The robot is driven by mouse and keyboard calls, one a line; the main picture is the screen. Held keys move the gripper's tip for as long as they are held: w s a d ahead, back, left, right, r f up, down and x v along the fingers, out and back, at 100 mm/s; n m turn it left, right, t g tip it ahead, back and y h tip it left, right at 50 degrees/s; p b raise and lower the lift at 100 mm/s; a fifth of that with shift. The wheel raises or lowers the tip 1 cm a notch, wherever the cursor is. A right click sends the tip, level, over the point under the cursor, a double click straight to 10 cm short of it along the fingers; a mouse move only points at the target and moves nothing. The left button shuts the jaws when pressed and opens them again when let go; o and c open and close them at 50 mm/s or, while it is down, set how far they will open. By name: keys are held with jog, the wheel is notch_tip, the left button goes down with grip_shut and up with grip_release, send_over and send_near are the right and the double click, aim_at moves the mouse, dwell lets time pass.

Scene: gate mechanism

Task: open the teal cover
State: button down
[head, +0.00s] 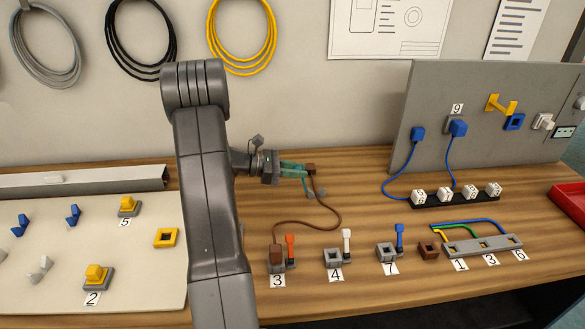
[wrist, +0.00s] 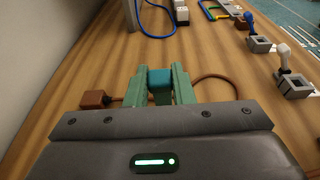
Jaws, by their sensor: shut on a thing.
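My gripper (head: 303,174) reaches over the middle of the table, and its green fingers show in the wrist view (wrist: 161,88). The fingers are shut on a small teal block (wrist: 160,78), which I take to be the teal cover. The fingers hide its sides, and whatever is under it cannot be seen.
A brown block (head: 310,168) is close beside the fingers, also in the wrist view (wrist: 95,98). Its brown cable (head: 338,215) loops to socket 3 (head: 277,264). Sockets 4 (head: 334,258) and 7 (head: 387,252) stand at the front. A grey panel (head: 480,120) stands at right.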

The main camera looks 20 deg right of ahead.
jog(key=shift+d, duration=0.15)
jog(key=c, duration=1.2)
grip_release()
jog(key=shift+c, duration=0.2)
jog(key=b+v, duration=0.1)
jog(key=v, duration=1.3)
jog(key=shift+r+b, duration=0.2)
jog(key=shift+b, duration=0.15)
jog(key=shift+s+d, duration=0.15)
